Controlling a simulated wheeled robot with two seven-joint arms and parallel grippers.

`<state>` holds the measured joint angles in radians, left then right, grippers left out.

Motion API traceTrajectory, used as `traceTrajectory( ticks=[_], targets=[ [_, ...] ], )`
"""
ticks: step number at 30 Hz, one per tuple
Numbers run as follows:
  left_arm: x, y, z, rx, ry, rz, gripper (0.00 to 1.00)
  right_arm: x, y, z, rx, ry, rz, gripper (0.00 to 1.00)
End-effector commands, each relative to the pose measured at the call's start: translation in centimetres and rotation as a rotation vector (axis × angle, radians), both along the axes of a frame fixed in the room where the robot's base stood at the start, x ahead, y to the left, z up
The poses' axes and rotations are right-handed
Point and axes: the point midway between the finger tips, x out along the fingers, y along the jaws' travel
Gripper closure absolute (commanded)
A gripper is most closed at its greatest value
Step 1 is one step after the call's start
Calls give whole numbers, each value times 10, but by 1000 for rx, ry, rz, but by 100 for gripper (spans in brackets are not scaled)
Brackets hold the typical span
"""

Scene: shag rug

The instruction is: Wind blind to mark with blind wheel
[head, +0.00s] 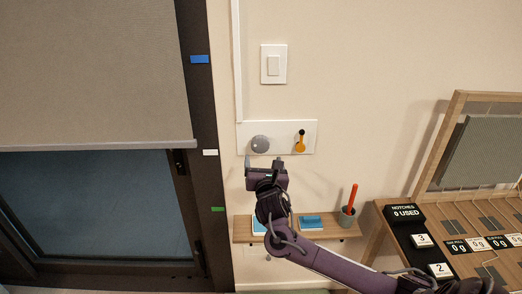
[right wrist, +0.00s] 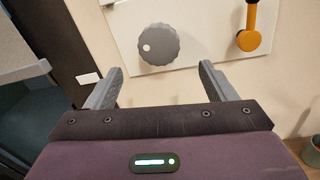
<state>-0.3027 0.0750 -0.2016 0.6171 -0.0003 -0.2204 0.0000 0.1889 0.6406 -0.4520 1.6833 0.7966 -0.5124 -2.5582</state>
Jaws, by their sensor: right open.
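The blind (head: 90,70) hangs at the left of the head view, its grey bottom bar (head: 100,145) roughly level with the white mark (head: 210,152) on the dark frame, slightly above it. A blue mark (head: 200,59) is higher and a green mark (head: 217,209) lower. The round grey blind wheel (head: 260,144) is on a white wall plate (head: 280,125); it also shows in the right wrist view (right wrist: 158,45) with a white dot at its left. My right gripper (head: 264,163) is open and empty just below the wheel, fingers apart, not visibly touching it. My left gripper is out of view.
An orange lever (head: 300,143) with a black knob is right of the wheel. A light switch (head: 273,65) is above. A wooden shelf (head: 240,229) with blue items and a grey cup (head: 347,216) is below. A wooden table with labelled blocks stands at right.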

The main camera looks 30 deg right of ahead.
Motion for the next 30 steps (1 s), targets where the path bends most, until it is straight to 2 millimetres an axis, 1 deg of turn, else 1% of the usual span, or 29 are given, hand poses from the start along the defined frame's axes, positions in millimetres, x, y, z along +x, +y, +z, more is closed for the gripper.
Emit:
traceTrajectory(
  ticks=[1, 4, 12, 15, 20, 27, 28, 30],
  targets=[
    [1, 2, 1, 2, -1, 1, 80, 3, -1, 5, -14, -1, -1, 23],
    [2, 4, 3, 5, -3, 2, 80, 12, -7, 8, -23, -1, -4, 23],
    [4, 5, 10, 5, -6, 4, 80, 50, -27, 7, -19, 0, -3, 23],
    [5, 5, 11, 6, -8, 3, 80, 60, -32, 6, -20, -1, -3, 23],
    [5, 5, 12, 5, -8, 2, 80, 67, -35, 6, -19, 0, 0, 23],
    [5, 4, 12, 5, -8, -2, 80, 68, -36, 5, -19, 1, 0, 23],
    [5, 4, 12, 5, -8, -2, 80, 68, -36, 5, -19, 1, 0, 24],
    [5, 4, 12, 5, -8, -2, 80, 68, -36, 5, -19, 1, 0, 33]
  ],
)
